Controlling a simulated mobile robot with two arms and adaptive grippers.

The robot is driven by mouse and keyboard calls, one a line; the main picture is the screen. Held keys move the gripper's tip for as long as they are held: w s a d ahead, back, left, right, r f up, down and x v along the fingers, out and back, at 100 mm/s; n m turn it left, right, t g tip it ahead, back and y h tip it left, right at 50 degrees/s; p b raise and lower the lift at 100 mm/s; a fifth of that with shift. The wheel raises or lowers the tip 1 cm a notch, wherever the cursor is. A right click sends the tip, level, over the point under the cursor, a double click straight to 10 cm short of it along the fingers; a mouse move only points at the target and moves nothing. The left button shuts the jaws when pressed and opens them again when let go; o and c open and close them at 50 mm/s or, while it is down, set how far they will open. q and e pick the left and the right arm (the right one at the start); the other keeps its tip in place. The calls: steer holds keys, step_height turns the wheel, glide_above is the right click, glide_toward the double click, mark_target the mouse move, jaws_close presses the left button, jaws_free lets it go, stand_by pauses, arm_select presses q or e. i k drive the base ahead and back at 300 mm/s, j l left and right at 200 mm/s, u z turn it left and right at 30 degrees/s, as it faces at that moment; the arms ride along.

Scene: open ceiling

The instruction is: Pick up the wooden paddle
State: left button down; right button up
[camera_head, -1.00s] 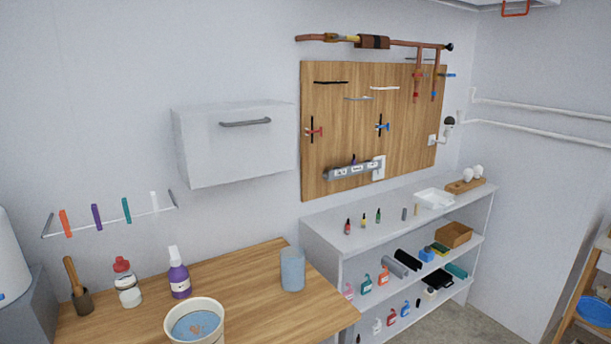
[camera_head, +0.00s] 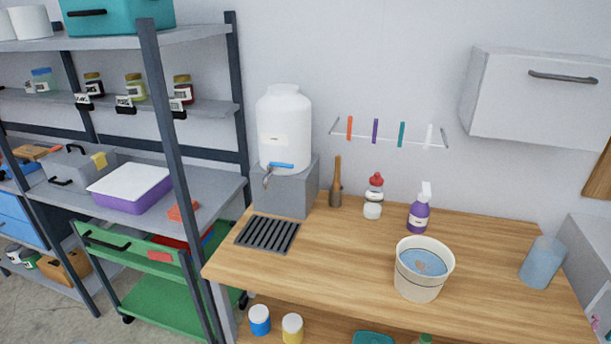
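A wooden-handled tool (camera_head: 337,178), which may be the paddle, stands upright in a dark brown cup-like base (camera_head: 335,196) at the back of the wooden table (camera_head: 330,265). Its lower end is hidden, so I cannot tell its full shape. It stands just right of the grey block under the white water dispenser (camera_head: 284,130). Neither of my grippers is in the head view.
A red-capped bottle (camera_head: 375,190), a purple spray bottle (camera_head: 420,210), a bucket of blue liquid (camera_head: 421,285) and a blue-grey cup (camera_head: 541,262) stand on the table. A black drain grate (camera_head: 268,234) lies at its left. Metal shelving (camera_head: 166,100) stands left. The table's middle front is fairly clear.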

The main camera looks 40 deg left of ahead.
mark_target(336, 182)
steer(key=u, duration=0.9)
